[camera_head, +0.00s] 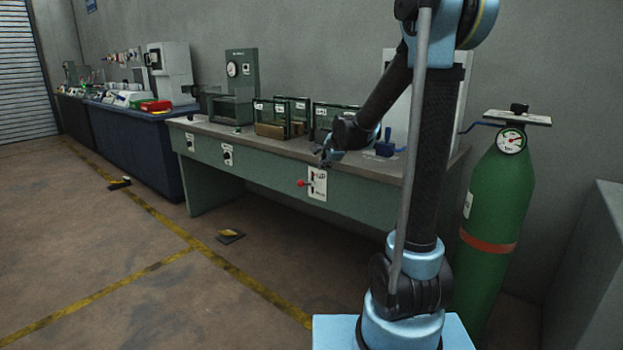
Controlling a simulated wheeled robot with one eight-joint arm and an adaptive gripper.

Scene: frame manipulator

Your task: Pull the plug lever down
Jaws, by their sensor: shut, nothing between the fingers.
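The lever with a red round knob (301,183) sticks out to the left from a white plate (319,190) on the front of the green bench. I take it for the plug lever. My gripper (326,160) is at the bench's front edge, just above the plate and slightly right of the red knob. It is shut and empty. It appears apart from the knob, but the depth between them is hard to judge. Small print on the plate is too small to read.
The green bench (240,165) carries glass-sided boxes (292,112) and a green machine with a dial (241,75). A green gas cylinder (497,205) stands to the right. A blue bench (130,135) stands farther left. The floor in front is mostly clear.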

